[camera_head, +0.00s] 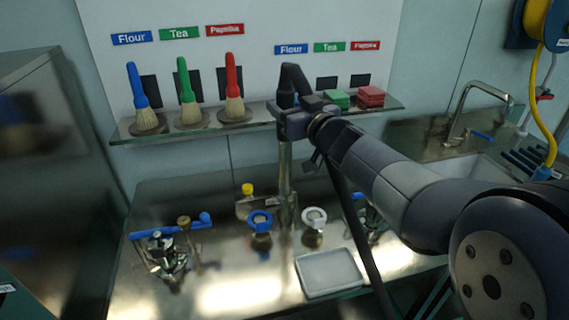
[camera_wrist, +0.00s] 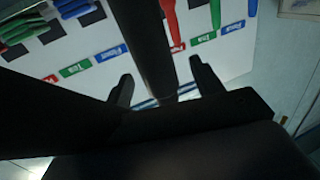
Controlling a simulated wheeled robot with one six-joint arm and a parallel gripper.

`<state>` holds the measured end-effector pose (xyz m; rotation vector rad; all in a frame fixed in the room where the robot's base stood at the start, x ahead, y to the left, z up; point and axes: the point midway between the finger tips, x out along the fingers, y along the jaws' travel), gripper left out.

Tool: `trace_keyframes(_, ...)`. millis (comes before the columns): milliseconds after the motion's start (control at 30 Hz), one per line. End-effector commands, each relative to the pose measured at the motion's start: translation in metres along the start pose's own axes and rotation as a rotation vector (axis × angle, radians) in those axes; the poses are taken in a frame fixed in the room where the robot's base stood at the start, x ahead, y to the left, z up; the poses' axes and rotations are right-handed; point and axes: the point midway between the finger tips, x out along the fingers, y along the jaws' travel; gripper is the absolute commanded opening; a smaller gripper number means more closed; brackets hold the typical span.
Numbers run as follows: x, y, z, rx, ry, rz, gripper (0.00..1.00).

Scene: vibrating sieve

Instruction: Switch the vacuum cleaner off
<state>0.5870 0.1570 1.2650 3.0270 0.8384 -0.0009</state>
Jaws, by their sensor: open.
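I cannot pick out the vacuum cleaner or its switch for sure in either view. My gripper (camera_head: 302,92) is in front of the right half of the wall shelf, and hides part of it. In the wrist view its two fingers (camera_wrist: 163,84) stand apart, open. A dark tube-like shape (camera_wrist: 145,42) shows between and beyond the fingers; I cannot tell what it belongs to or whether it touches them. A thin dark tube (camera_head: 362,235) also runs down from near my wrist in the head view.
The shelf (camera_head: 185,132) holds blue, green and red brushes, plus green (camera_head: 337,98) and red (camera_head: 370,97) blocks. Below, a steel table (camera_head: 215,265) carries clamps, blue and white ring-topped parts and a grey tray (camera_head: 329,273). A sink tap (camera_head: 462,110) and yellow hose (camera_head: 549,110) are right.

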Motion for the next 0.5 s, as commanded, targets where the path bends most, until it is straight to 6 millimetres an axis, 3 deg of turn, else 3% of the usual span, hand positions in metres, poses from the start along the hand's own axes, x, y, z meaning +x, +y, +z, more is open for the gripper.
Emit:
trace_keyframes(200, 0.024, 0.001, -0.001, 0.0, 0.001, -0.001, 0.62)
trace_keyframes(500, 0.027, 0.001, -0.001, 0.0, 0.001, 0.0, 0.61)
